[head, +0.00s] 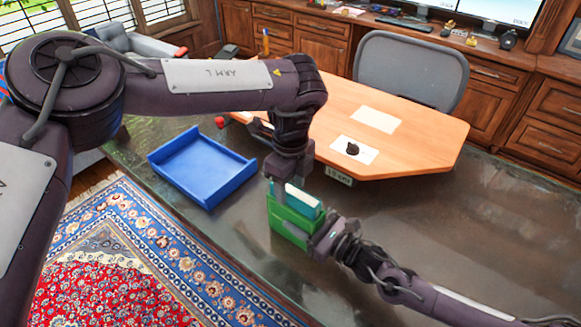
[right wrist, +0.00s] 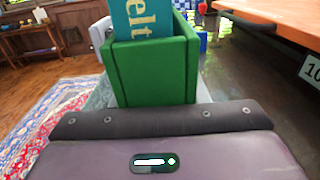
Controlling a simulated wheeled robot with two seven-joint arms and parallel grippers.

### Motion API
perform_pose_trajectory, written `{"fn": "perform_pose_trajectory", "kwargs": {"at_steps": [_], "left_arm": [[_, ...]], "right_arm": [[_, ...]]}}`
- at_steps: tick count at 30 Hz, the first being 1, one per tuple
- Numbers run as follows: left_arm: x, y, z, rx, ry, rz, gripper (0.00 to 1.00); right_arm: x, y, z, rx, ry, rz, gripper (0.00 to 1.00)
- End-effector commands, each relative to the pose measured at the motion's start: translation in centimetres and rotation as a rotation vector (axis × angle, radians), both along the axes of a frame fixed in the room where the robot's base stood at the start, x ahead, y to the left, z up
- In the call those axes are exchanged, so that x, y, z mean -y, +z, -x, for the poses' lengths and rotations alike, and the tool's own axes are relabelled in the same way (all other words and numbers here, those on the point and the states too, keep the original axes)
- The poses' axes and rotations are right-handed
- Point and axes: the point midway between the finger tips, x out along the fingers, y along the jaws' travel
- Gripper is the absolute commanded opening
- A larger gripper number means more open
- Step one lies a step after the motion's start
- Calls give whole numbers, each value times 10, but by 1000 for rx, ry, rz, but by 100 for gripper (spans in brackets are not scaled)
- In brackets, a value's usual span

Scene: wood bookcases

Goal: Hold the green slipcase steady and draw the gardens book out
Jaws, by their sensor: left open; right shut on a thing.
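The green slipcase (head: 285,222) stands upright on the dark table, open side up. A teal book (head: 304,199) sticks up out of it; in the right wrist view the book (right wrist: 135,20) shows the pale letters "elt", too few to tell its title. My right gripper (head: 318,238) is shut on the slipcase at its near right side; the slipcase (right wrist: 155,72) stands just beyond the gripper body in the right wrist view. My left gripper (head: 280,186) is open, pointing down at the slipcase's top beside the book. Its fingertips are partly hidden, so I cannot tell whether they touch the book.
An empty blue tray (head: 200,168) lies on the dark table (head: 400,235) to the left. A raised wooden desktop (head: 415,125) with a "10 cm" label stands behind, holding white cards and a small dark object (head: 352,148).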

Motion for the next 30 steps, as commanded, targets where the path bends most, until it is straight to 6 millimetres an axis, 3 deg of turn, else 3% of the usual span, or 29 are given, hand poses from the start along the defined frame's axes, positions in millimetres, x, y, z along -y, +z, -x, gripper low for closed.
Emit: {"fn": "perform_pose_trajectory", "kwargs": {"at_steps": [6,16,27,30], "left_arm": [[0,-19,0,-1,-1,-1,51],[0,-21,0,0,0,0,50],[0,-21,0,0,0,0,1],[0,-21,0,0,0,0,0]], "right_arm": [[0,0,0,0,0,0,15],[0,0,0,0,0,0,15],[0,0,0,0,0,0,15],[0,0,0,0,-1,0,15]]}}
